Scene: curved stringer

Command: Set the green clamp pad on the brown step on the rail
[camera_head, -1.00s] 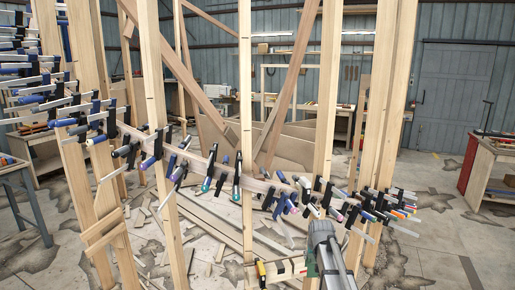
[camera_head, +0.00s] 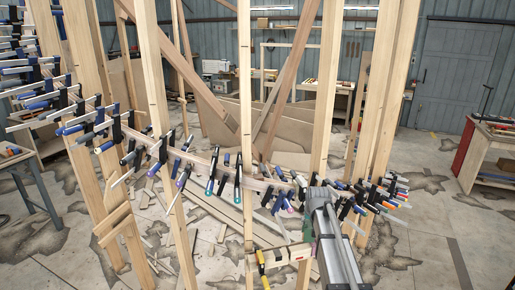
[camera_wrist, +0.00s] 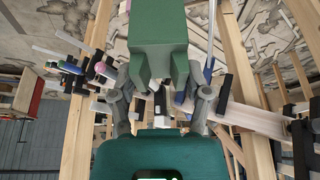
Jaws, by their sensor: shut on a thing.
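A dark green clamp pad (camera_wrist: 158,45), blocky with two short prongs, fills the upper middle of the wrist view. My gripper (camera_wrist: 160,88) is shut on it, with a grey finger at each side. The fingertips are partly hidden by the pad. In the head view my gripper (camera_head: 316,196) is at the right end of the curved rail (camera_head: 200,160), among its clamps. I cannot make out the pad or the brown step clearly there, nor whether the pad touches anything.
Several clamps (camera_head: 225,180) with bars and handles stick out along the rail. Upright posts (camera_head: 246,130) stand close to my arm. A pale wood piece with a yellow clamp (camera_head: 285,255) is left of my arm. Clear floor (camera_head: 420,250) lies to the right.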

